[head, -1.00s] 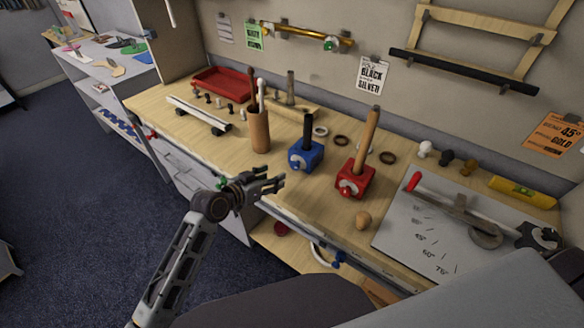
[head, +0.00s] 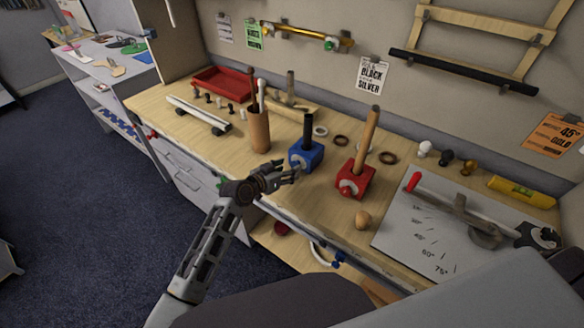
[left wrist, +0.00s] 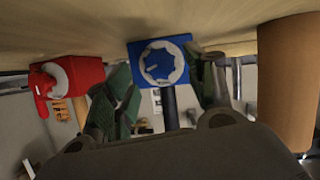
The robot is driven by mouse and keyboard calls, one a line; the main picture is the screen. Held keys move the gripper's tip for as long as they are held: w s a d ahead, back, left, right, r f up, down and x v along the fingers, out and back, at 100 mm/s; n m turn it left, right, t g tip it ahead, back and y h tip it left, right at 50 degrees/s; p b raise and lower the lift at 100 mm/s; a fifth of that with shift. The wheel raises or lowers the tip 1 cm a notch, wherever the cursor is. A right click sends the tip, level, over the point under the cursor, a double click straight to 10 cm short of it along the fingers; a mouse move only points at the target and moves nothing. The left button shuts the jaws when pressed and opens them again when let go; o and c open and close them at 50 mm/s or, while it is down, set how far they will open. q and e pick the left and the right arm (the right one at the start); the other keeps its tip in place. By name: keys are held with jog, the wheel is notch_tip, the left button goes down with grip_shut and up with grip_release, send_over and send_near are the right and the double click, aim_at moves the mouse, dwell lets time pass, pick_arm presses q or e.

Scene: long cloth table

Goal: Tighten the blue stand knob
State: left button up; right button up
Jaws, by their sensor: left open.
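The blue stand (head: 307,157) stands on the wooden workbench with a black rod upright in it. My left gripper (head: 284,175) is open just in front of the blue stand. In the left wrist view its fingers (left wrist: 165,92) are spread on either side of the knob. I cannot tell whether they touch it. In the head view the gripper partly hides the knob. My right gripper does not show.
The red stand (head: 354,181) with a wooden rod is to the right of the blue one. A brown cylindrical holder (head: 259,130) with sticks is to the left.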

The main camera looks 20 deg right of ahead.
pick_arm(q)
jog(key=shift+x, duration=1.7)
jog(key=shift+c, duration=0.4)
jog(key=c, duration=1)
